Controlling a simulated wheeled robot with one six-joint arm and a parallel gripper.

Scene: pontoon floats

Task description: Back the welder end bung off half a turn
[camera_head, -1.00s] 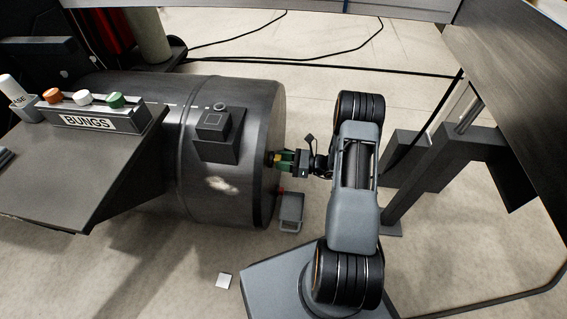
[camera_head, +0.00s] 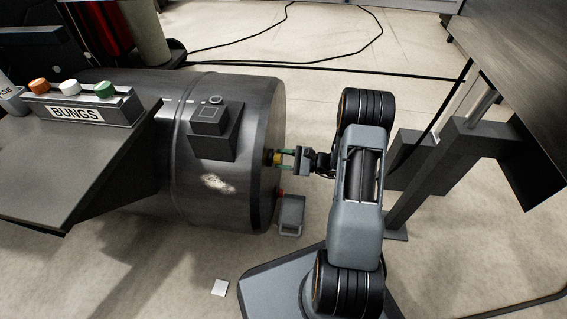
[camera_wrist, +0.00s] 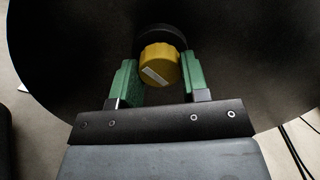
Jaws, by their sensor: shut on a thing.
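The yellow bung (camera_wrist: 160,66) carries a white stripe slanting from upper left to lower right. It sits in front of a black collar (camera_wrist: 162,34) on the flat dark end of the float (camera_head: 230,105). In the head view the bung (camera_head: 276,158) is a small yellow spot on the float's right end. My gripper (camera_wrist: 162,72) has one green finger on each side of the bung and is shut on it. The gripper (camera_head: 283,158) also shows in the head view, reaching in from the right. The bung's seat is hidden behind it.
A console marked BUNGS (camera_head: 78,112), with orange, white and green caps, stands at left. A grey box with a handle (camera_head: 290,214) is below the bung by the float's end. A grey frame (camera_head: 430,175) stands right. Black cables (camera_head: 330,66) cross the floor behind.

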